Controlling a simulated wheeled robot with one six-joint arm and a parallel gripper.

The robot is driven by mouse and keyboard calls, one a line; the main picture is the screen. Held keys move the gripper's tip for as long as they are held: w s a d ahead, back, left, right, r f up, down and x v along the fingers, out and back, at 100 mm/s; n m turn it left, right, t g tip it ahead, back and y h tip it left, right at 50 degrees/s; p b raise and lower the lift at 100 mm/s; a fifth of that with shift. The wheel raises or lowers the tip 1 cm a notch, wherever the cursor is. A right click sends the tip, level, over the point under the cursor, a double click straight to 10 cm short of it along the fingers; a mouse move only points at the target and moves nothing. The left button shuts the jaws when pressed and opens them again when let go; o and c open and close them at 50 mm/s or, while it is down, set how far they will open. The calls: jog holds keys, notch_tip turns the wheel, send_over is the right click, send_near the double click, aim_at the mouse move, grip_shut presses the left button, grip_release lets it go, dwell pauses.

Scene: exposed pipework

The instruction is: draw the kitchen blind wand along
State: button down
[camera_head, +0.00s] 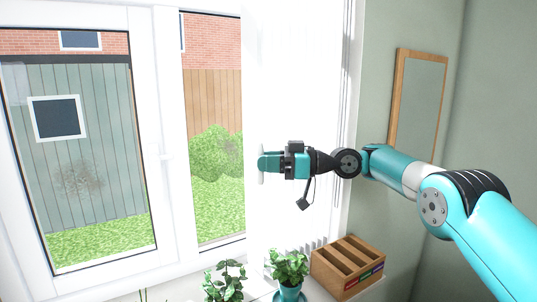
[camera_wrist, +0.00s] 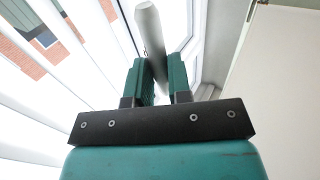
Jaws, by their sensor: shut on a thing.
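The blind wand (camera_wrist: 151,32) is a pale grey rod that stands between the two dark green fingers in the wrist view. My gripper (camera_wrist: 160,78) is shut on it. In the head view my gripper (camera_head: 263,163) is in front of the window's right part, and a short pale piece of the wand shows at its fingertips. The rest of the wand is hard to make out against the white there. White vertical blind slats (camera_wrist: 62,62) show at the left of the wrist view. In the head view the blind (camera_head: 290,70) is a bright white area right of the glass.
A white-framed window with a handle (camera_head: 163,154) fills the left. Potted plants (camera_head: 289,268) and a wooden divided box (camera_head: 347,266) stand on the sill below my gripper. A wood-framed mirror or panel (camera_head: 418,105) hangs on the green wall behind my arm.

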aim_at(260, 71)
jog(key=shift+w+d, duration=0.2)
jog(key=shift+d, duration=0.25)
jog(key=c, duration=1.1)
grip_release()
jog(key=shift+d, duration=0.1)
jog(key=shift+o, duration=0.2)
notch_tip(260, 71, up, 20)
jog(key=p, duration=1.4)
